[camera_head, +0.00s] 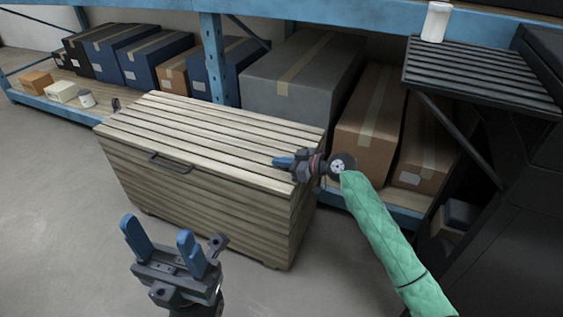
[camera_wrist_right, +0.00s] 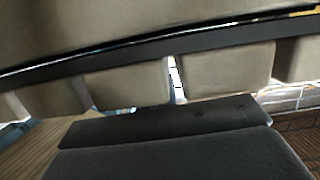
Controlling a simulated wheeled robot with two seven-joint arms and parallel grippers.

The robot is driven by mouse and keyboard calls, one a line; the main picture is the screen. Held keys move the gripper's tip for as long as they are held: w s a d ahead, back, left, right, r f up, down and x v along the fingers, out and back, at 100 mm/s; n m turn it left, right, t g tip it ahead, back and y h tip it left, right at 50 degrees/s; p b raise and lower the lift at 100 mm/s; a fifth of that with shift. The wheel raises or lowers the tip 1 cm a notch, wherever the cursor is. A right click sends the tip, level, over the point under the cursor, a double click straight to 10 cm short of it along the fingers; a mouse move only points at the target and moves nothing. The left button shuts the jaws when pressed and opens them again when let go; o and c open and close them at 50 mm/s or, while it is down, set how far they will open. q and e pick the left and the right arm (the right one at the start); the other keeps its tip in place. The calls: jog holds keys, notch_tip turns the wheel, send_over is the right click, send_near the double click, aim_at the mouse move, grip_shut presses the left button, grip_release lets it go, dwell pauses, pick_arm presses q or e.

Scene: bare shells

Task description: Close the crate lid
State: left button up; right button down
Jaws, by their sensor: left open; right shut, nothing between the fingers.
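The wooden crate (camera_head: 200,200) stands on the floor in the middle of the head view. Its slatted lid (camera_head: 205,135) lies across the top and looks down or nearly so; a small gap cannot be ruled out. A dark handle (camera_head: 170,163) is on the front face. My right gripper (camera_head: 280,162) is shut and empty at the lid's right end, its blue fingertips pointing left; contact is unclear. The right wrist view shows pale slats (camera_wrist_right: 125,88) and a dark strip very close to the gripper. My left gripper (camera_head: 157,235) is open and empty in front of the crate.
A blue shelf rack (camera_head: 212,55) with several boxes stands behind the crate. A large grey box (camera_head: 300,75) is close behind it. A dark slatted shelf (camera_head: 480,75) holding a white cup (camera_head: 436,20) is at right. The floor (camera_head: 60,220) at left is clear.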

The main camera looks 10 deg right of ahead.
jog(key=shift+f, duration=0.3)
